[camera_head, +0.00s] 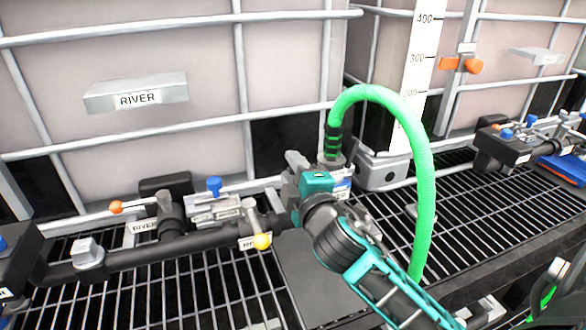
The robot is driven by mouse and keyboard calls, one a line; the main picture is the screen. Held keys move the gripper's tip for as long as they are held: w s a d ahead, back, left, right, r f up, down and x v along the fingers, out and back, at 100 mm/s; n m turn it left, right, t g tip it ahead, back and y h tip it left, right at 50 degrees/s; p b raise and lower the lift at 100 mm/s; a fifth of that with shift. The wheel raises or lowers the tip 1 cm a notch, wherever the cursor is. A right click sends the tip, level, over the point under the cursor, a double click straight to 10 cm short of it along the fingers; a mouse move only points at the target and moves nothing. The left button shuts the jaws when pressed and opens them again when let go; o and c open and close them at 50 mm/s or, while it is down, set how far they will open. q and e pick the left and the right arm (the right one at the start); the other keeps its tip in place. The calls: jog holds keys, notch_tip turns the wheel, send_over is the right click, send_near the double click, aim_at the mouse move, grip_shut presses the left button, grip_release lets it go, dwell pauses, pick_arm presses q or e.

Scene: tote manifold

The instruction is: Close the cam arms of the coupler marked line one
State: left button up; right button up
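A green hose (424,190) arches up from a dark ribbed end (334,140) and a grey coupler fitting (335,160) at the right end of the black manifold pipe. A small white and blue label (342,187) shows beside it, partly hidden, and I cannot read it. My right gripper (297,172), on a teal and dark grey arm from the lower right, is at this fitting and covers much of it. The cam arms cannot be made out clearly. Contact and finger opening cannot be told. My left gripper is not in view.
The black pipe (130,256) carries an orange-tipped lever (117,207), a blue knob (214,185) and a yellow knob (262,241). Caged totes stand behind; one sign (138,97) reads RIVER. Dark grating (460,215) lies open to the right. Another manifold (505,145) stands far right.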

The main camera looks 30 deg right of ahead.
jog(key=shift+w, duration=0.1)
jog(key=shift+c, duration=0.4)
grip_shut()
jog(key=shift+r, duration=0.15)
jog(key=shift+d+r+m+p, duration=0.2)
jog(key=shift+r+m+p, duration=0.25)
jog(key=shift+m+p, duration=0.5)
jog(key=m, duration=0.3)
jog(key=shift+d+r+p, duration=0.25)
jog(key=shift+r+p, duration=0.15)
jog(key=m, duration=0.2)
jog(key=d+r+m, duration=0.1)
jog(key=shift+s+m, duration=0.25)
jog(key=shift+s+d+r+m, duration=0.15)
jog(key=shift+d+m, duration=0.2)
jog(key=shift+m, duration=0.5)
jog(key=shift+d+r+m, duration=0.1)
jog(key=shift+d+m, duration=0.2)
jog(key=shift+m, duration=0.55)
